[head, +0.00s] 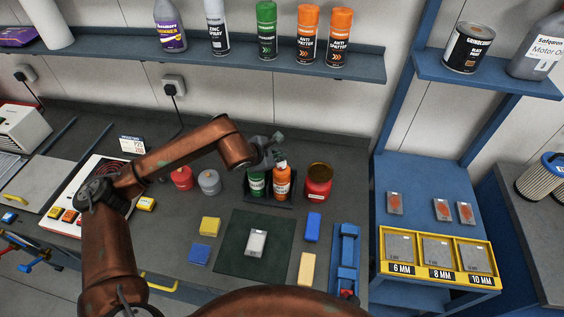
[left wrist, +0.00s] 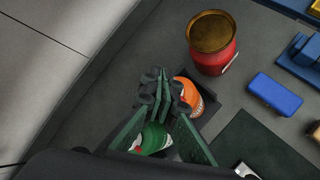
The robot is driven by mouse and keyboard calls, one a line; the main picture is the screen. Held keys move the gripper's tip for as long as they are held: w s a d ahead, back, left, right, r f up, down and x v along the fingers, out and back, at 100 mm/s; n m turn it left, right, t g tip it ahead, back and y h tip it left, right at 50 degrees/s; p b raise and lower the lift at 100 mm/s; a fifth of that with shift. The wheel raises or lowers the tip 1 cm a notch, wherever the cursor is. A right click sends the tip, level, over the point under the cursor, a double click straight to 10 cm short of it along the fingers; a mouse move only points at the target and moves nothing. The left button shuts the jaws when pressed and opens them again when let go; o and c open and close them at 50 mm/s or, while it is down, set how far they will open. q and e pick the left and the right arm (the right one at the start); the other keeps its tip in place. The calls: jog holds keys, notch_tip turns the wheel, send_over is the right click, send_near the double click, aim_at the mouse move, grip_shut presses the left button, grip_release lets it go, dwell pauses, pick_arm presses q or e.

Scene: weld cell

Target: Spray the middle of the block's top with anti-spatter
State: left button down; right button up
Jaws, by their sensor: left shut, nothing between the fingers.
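A small grey block (head: 256,242) lies on a dark green mat (head: 238,262) on the bench. An orange spray can (head: 282,184) and a green spray can (head: 257,186) stand side by side in a dark holder (head: 270,202) behind the mat. The left wrist view also shows the orange can (left wrist: 208,99) and the green can (left wrist: 152,139). My left gripper (head: 279,138) is shut and empty just above the two cans; its closed fingers (left wrist: 163,82) partly cover both in the wrist view. My right gripper is not in view.
A red jar (head: 318,184) stands right of the holder; a red pot (head: 182,178) and a grey pot (head: 209,182) stand left. Blue (head: 313,227) and yellow (head: 307,269) blocks lie beside the mat. A wall shelf (head: 245,55) holds several bottles and cans, including orange anti-spatter.

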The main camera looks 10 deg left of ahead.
aim_at(281, 164)
pick_arm(q)
jog(key=shift+r, duration=0.15)
notch_tip(281, 164, up, 6)
jog(key=shift+f+p, duration=0.1)
jog(key=shift+p, duration=0.45)
jog(key=shift+s+f, duration=0.1)
jog(key=shift+f, duration=0.05)
dwell(0.7)
